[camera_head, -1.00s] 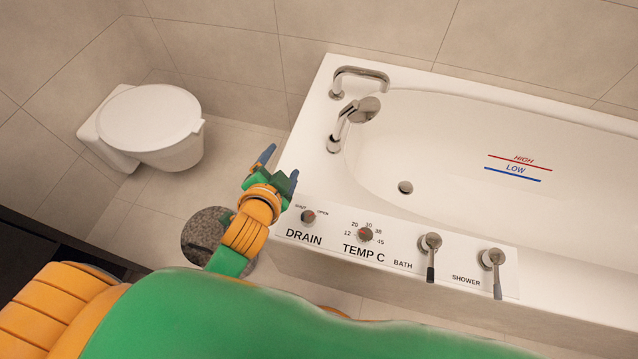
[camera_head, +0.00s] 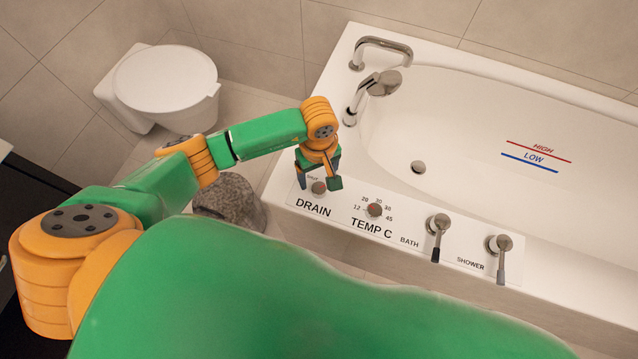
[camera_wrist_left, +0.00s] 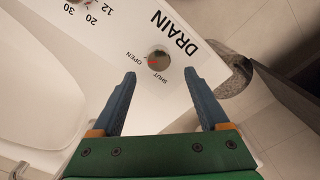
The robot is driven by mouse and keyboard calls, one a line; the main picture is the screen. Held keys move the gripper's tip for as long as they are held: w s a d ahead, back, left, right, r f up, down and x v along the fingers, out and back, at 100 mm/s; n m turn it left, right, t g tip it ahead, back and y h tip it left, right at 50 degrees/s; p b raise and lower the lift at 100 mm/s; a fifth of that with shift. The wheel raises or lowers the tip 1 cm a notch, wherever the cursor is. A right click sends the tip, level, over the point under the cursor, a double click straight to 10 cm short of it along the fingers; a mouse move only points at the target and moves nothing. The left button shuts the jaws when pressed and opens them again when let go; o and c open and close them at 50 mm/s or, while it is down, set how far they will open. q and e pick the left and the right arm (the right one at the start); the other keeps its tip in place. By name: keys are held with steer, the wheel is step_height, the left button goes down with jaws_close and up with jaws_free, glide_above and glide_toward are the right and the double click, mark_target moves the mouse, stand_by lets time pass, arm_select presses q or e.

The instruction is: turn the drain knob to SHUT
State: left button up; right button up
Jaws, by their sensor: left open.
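The drain knob (camera_head: 319,187) is a small round metal knob on the white tub ledge, above the word DRAIN. In the left wrist view the knob (camera_wrist_left: 160,58) has a red mark, which appears to lie on the side facing OPEN; SHUT is printed beside it. My left gripper (camera_head: 319,181) is open over the knob, pointing down, one finger on each side in the head view. In the left wrist view the gripper's (camera_wrist_left: 160,73) fingertips straddle the knob's line, with the knob just beyond them. I cannot tell any contact. My right gripper is not in view.
The temperature knob (camera_head: 374,209) is close to the right, followed by the bath lever (camera_head: 438,224) and shower lever (camera_head: 499,245). A speckled stone-like stool (camera_head: 230,200) is left of the tub.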

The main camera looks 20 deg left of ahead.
mark_target(319, 188)
arm_select(q)
step_height(319, 188, down, 6)
steer(key=shift+d+r+b, duration=0.1)
steer(key=shift+r+b, duration=0.05)
steer(key=shift+b, duration=0.25)
jaws_close()
steer(key=n, duration=0.8)
steer(key=shift+n+b, duration=0.3)
steer(key=shift+b, duration=0.1)
steer(key=n, duration=0.4)
steer(key=shift+n, duration=2.5)
